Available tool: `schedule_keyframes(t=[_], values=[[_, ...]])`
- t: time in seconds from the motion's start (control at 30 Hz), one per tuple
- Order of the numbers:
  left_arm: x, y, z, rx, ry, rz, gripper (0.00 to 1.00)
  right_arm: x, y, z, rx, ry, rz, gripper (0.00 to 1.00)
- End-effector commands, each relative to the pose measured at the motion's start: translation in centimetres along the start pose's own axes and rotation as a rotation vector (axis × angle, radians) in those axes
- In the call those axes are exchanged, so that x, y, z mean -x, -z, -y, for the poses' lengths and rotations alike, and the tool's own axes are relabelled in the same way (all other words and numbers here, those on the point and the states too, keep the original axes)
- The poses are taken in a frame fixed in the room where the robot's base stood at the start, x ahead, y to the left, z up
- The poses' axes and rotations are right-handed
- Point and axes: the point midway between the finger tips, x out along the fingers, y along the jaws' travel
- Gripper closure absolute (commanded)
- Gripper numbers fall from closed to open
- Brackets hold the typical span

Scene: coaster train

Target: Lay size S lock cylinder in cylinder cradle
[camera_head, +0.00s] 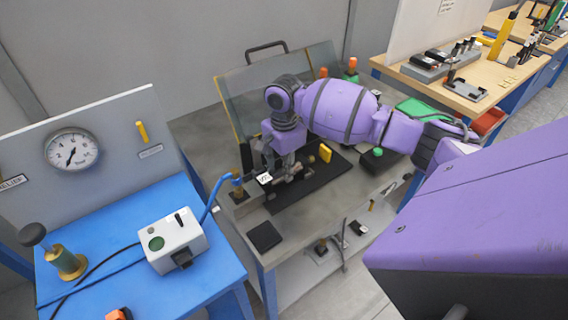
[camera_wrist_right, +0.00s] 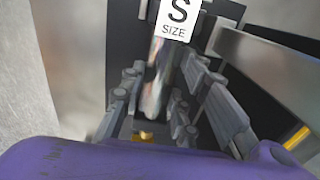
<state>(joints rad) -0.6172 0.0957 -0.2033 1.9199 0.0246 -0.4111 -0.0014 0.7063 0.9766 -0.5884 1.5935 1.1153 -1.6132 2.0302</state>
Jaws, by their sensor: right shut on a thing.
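My right gripper (camera_head: 277,163) reaches down over the grey bench, at the left part of a black mat (camera_head: 310,187). It is shut on the size S lock cylinder, a shiny metal cylinder (camera_wrist_right: 157,78) between the fingers in the wrist view. A white tag (camera_wrist_right: 178,17) reading "S SIZE" is at its far end; the tag also shows small beside the gripper in the head view (camera_head: 265,177). I cannot make out the cylinder cradle clearly; brownish metal parts (camera_head: 291,177) by the fingertips are partly hidden by the gripper. My left gripper is not in view.
A clear panel (camera_head: 245,92) stands behind. A black pad (camera_head: 264,236) lies at the bench's front corner. The blue bench (camera_head: 100,275) is at left.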

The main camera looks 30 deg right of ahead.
Motion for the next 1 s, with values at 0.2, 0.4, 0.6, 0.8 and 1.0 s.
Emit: schedule_keyframes(t=[0.2,0.4,0.6,0.8,1.0], values=[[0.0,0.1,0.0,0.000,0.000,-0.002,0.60,-0.2,0.0,0.3,-0.001,0.009,0.000,1.00],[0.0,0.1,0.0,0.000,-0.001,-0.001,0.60,-0.4,0.0,0.3,-0.001,0.009,0.000,1.00],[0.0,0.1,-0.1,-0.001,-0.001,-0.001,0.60,-0.4,0.0,0.3,-0.001,0.009,0.000,0.69],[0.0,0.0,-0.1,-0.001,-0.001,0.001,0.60,-0.5,0.0,0.2,-0.001,0.006,0.000,0.49],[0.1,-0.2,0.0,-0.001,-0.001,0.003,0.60,-1.0,0.0,-0.1,-0.001,-0.003,0.000,0.49]])
